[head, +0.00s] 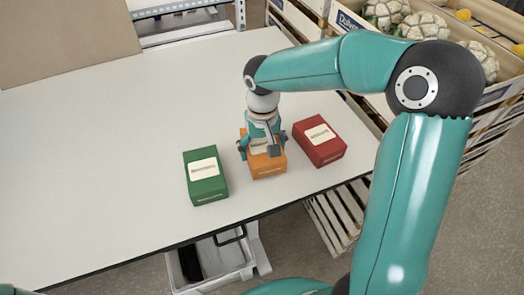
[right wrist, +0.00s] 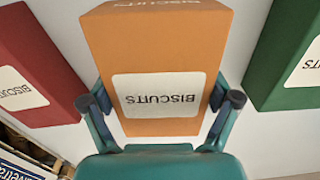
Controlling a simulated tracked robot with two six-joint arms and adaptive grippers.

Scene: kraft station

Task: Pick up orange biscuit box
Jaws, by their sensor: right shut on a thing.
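The orange biscuit box (head: 269,166) stands on the white table between a green box and a red box. My right gripper (head: 262,146) reaches down over it from above and is shut on it, with one finger on each side. In the right wrist view the orange box (right wrist: 158,58) fills the middle, its label reading BISCUITS. The fingertips of the right gripper (right wrist: 160,102) press at its two sides. I cannot tell whether the box touches the table or is slightly raised. My left gripper is not in view.
The green box (head: 205,176) stands left of the orange box and the red box (head: 320,141) right of it, both close by. The white table (head: 90,150) is clear on its left side. Crates of cauliflower (head: 420,25) stand behind at the right.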

